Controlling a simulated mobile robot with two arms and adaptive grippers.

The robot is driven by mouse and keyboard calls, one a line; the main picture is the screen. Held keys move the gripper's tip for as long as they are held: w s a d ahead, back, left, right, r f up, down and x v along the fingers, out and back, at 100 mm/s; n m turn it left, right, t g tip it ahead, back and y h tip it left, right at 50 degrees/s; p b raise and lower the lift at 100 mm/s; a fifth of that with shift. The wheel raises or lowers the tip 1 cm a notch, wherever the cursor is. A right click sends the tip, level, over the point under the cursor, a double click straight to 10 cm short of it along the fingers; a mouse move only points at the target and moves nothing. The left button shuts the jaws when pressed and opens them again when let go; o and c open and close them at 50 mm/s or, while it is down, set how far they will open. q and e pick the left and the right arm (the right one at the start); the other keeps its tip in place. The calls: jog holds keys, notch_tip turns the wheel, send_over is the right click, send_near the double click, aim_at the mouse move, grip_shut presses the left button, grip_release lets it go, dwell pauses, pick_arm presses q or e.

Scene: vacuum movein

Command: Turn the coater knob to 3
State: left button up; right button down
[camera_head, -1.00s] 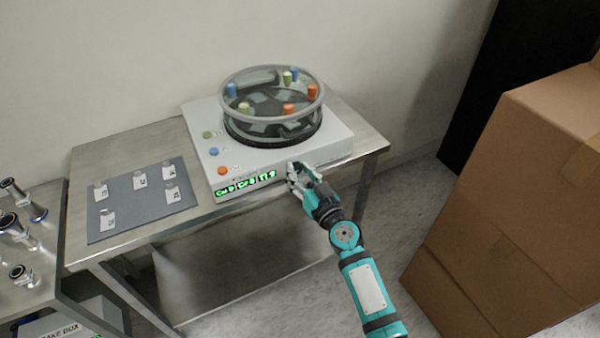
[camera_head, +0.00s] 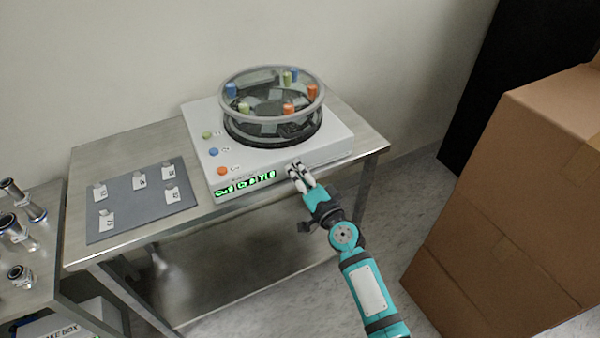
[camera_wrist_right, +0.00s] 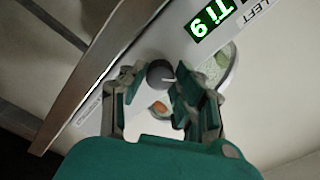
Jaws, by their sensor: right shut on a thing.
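The coater is a white box (camera_head: 328,150) on a metal table, with a clear round chamber (camera_head: 271,105) holding coloured pegs on top. Its front face carries a green-lit display (camera_head: 245,185), whose digits are too small to read surely in the head view. My right gripper (camera_head: 299,176) is at the front face, right of the display. In the right wrist view its fingers (camera_wrist_right: 156,92) are shut around the dark round knob (camera_wrist_right: 160,72), which has a pale pointer mark. The knob is hidden by the fingers in the head view. My left gripper is not in view.
Orange, blue and green buttons (camera_head: 213,152) line the coater's left top. A grey mat (camera_head: 140,205) with several labelled tags lies to the left on the table (camera_head: 95,160). Cardboard boxes (camera_head: 520,180) stand at the right. Metal fittings (camera_head: 22,225) sit on a table at far left.

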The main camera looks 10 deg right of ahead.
jog(key=shift+m, duration=1.8)
jog(key=c, duration=1)
grip_release()
jog(key=v, duration=1.2)
